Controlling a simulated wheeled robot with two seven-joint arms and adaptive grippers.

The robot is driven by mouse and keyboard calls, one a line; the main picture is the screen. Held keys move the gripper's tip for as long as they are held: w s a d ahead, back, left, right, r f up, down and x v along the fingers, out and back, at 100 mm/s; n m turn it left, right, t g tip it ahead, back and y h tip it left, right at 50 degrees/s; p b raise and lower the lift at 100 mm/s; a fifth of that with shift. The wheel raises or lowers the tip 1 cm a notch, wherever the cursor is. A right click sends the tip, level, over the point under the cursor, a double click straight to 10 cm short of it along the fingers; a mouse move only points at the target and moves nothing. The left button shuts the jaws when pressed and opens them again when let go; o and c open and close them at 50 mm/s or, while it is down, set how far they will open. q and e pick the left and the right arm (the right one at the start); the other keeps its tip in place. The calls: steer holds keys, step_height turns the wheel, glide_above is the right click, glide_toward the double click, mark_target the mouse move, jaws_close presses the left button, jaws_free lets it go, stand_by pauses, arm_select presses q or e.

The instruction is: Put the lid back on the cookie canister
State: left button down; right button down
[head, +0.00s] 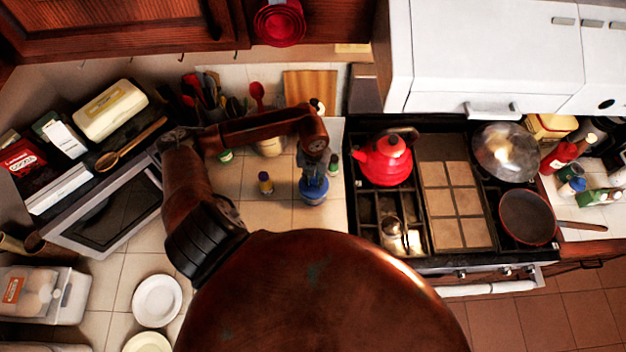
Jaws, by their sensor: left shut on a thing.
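A small round blue thing (314,194) is on or just above the tiled counter, left of the stove. It looks like the cookie canister with its lid, but at this size I cannot tell lid from body, or whether they touch. My left gripper (313,177) points down at its top, shut on what appears to be the lid. The fingers hide the middle of the top. My right gripper is out of view.
A small dark bottle with a yellow cap (265,183) stands left of the gripper, and a green-capped bottle (334,163) close behind it. A red kettle (386,160) is on the stove to the right. Utensils (257,96) stand at the back. Bare tiles lie in front.

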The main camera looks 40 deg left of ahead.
arm_select(q)
steer(key=c, duration=1.6)
jaws_free()
steer(key=o, duration=0.5)
steer(key=shift+c, duration=0.2)
steer(key=shift+r, duration=0.1)
steer(key=shift+r+p, duration=1.95)
steer(key=shift+r, duration=1.5)
steer(key=shift+c, duration=0.6)
